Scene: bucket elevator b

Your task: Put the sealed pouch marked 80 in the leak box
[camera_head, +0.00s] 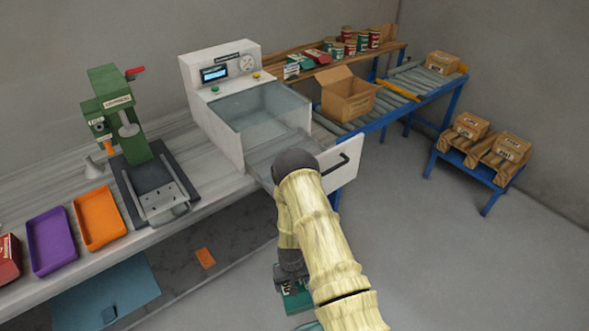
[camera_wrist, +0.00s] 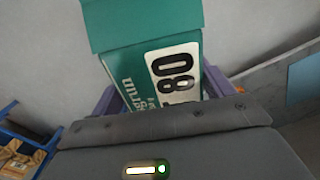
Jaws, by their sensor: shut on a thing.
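The teal pouch marked 80 (camera_wrist: 165,75) fills the upper middle of the wrist view, with a white label and black digits. My gripper (camera_wrist: 160,95) is shut on it, with purple fingers showing at its two sides. In the head view the pouch (camera_head: 293,297) hangs low in front of the bench, partly hidden by my arm. The leak box (camera_head: 222,75) is the white machine on the bench, with a display, a gauge and a clear chamber. Its drawer front (camera_head: 337,170) with a black handle stands pulled out; my arm hides part of the drawer.
A green press (camera_head: 117,115), an orange tray (camera_head: 100,217) and a purple tray (camera_head: 52,241) stand on the bench to the left. An open carton (camera_head: 345,97) sits on the roller conveyor behind. Boxes rest on a low blue stand (camera_head: 466,172).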

